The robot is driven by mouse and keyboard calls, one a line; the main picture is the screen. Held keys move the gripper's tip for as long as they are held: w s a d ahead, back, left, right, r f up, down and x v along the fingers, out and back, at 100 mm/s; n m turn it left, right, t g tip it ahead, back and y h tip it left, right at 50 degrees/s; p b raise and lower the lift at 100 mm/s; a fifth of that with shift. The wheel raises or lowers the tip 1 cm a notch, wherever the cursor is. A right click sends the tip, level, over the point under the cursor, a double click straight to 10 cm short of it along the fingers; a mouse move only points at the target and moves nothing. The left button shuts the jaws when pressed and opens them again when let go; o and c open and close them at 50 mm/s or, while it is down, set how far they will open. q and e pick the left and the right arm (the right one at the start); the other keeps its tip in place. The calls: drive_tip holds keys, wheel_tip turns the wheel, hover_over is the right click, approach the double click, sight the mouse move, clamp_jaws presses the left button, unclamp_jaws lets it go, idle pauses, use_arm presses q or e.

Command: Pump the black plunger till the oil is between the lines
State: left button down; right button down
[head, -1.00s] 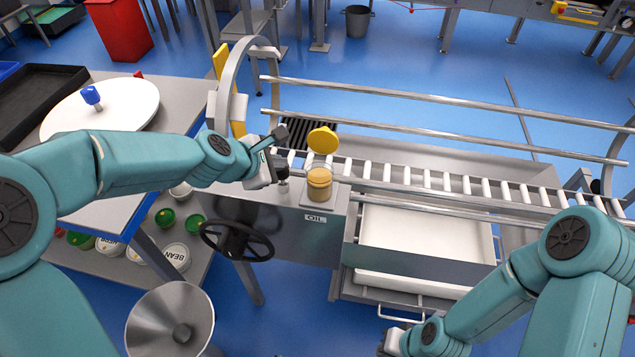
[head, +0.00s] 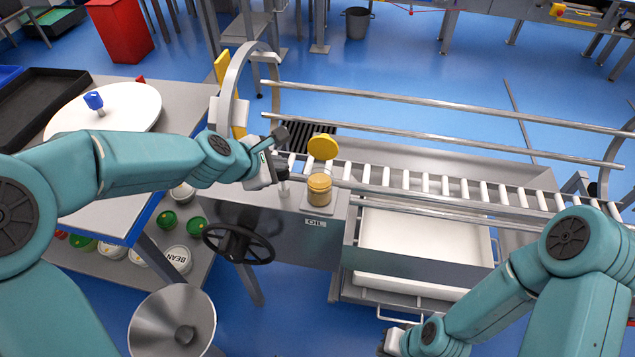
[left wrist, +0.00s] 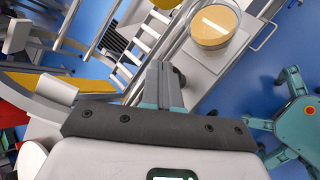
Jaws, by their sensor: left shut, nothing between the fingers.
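The oil jar (head: 319,190) is an amber cup on the steel box marked OIL, with its round yellow lid tipped up behind it. It also shows in the left wrist view (left wrist: 213,25); I cannot make out level lines on it. The black plunger (head: 281,168) stands left of the jar, with a pale rod below its dark knob. My left gripper (head: 280,134) is shut and empty, right at the plunger; in the left wrist view the dark knob (left wrist: 181,77) shows beside its closed fingers. Contact is unclear. My right gripper (head: 392,342) is low, its fingers mostly hidden.
A black handwheel (head: 238,243) and a metal funnel (head: 172,322) are in front, left of the jar. A roller conveyor (head: 440,185) with rails runs right. A table with a white disc (head: 105,108) stands left, above a shelf of tubs.

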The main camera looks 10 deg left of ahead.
sight(279, 175)
use_arm(q)
drive_tip(key=shift+r, duration=0.15)
wheel_tip(279, 175, up, 6)
drive_tip(key=p, duration=0.6)
idle(0.9)
